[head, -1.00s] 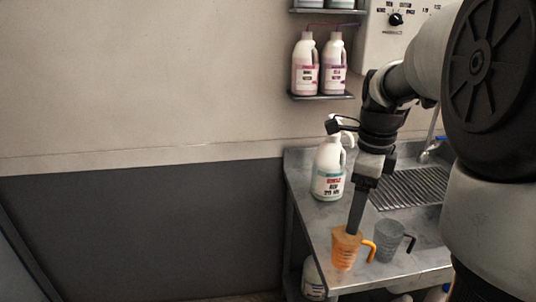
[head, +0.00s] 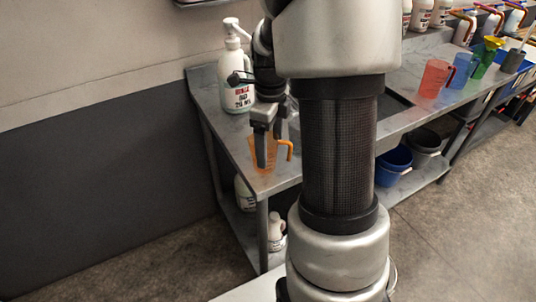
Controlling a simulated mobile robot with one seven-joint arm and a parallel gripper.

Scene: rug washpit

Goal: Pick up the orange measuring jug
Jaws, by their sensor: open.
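The orange measuring jug (head: 270,162) stands upright near the front left corner of the grey metal bench (head: 232,130). It is see-through, and its solid orange handle (head: 288,150) points right. My gripper (head: 267,150) is open and points down at the jug. One finger overlaps the jug's body in the picture; I cannot tell whether it is inside or in front of it. The other finger is partly hidden behind the first and the arm.
A white pump bottle (head: 235,80) stands behind the jug. Red (head: 434,79), blue (head: 465,70) and green (head: 486,60) vessels stand farther right. A blue bucket (head: 393,163) sits on the lower shelf. My arm hides the bench's middle.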

